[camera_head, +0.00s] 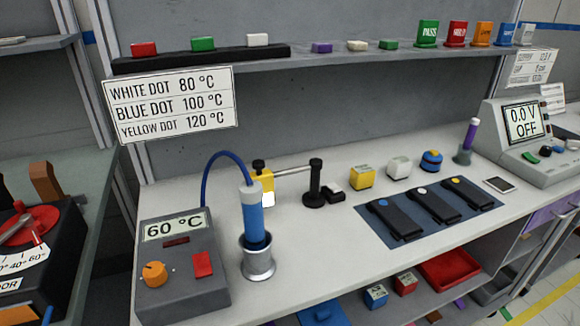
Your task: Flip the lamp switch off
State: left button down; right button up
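A small lamp-like fixture stands on the bench, left of centre. It has a black post (315,180) on a round base, a thin silver arm (292,171) reaching left, and a yellow head (264,183) with a black knob on top. A bright white patch (268,199) shows under the head; it looks lit. A small black box (333,192) with a paler top sits close to the right of the post and may be the lamp switch. Its rocker position is too small to tell. Neither of my grippers is in view.
A grey "60 °C" unit (180,248) with an orange knob and red switch stands front left. A blue-handled iron (252,215) sits upright in a metal holder (258,262). Several blocks stand behind a dark blue mat (385,233) with black devices. A voltmeter (524,125) reads "0.0 V OFF".

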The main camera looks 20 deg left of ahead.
aim_at(332, 187)
jog(key=k, duration=1.3)
jog(key=z, duration=0.6)
jog(key=i, duration=1.45)
jog(key=u, duration=0.95)
